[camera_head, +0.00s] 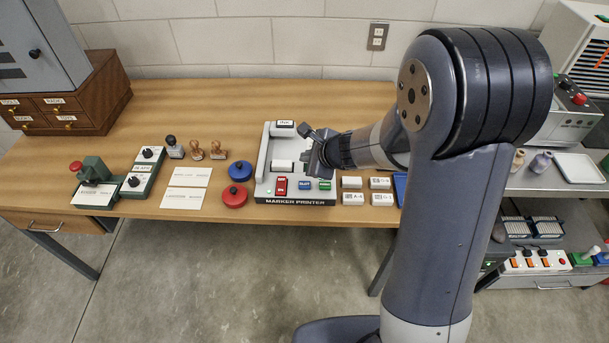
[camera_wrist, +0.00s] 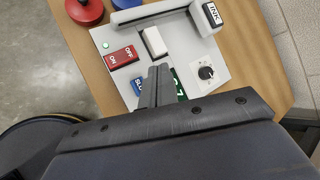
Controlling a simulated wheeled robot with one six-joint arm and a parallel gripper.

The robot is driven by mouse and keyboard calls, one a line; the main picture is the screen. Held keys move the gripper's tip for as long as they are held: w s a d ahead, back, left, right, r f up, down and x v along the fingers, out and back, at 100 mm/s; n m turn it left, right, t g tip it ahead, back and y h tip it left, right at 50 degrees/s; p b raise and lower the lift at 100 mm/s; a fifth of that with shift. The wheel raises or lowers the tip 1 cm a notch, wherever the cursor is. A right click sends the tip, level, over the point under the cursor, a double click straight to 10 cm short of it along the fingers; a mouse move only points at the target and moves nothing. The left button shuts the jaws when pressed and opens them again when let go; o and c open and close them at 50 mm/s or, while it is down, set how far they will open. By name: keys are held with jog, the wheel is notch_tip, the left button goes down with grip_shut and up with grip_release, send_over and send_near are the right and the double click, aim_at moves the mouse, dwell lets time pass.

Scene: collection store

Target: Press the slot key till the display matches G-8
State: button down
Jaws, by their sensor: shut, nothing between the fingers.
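The marker printer (camera_head: 296,201) is a pale grey machine with a dark front lip, standing near the table's front edge. The slot key (camera_wrist: 138,86) also shows in the wrist view, partly covered by my fingers.
Small white labelled blocks (camera_head: 352,198) stand right of the printer. Red (camera_head: 234,197) and blue (camera_head: 239,170) round pads lie to its left, beyond them stamps, cards and a green-based device (camera_head: 143,171). A black knob (camera_wrist: 206,72) is on the printer's panel.

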jog(key=shift+r+p, duration=0.55)
jog(key=shift+f, duration=0.2)
jog(key=b, duration=0.6)
send_over(308, 186)
notch_tip(308, 186, down, 7)
jog(key=shift+r, duration=0.15)
jog(key=shift+f+b, duration=0.95)
jog(key=shift+b, duration=0.25)
jog(key=shift+f, duration=0.1)
dwell(0.5)
jog(key=shift+f+b, duration=0.35)
jog(key=shift+b, duration=0.25)
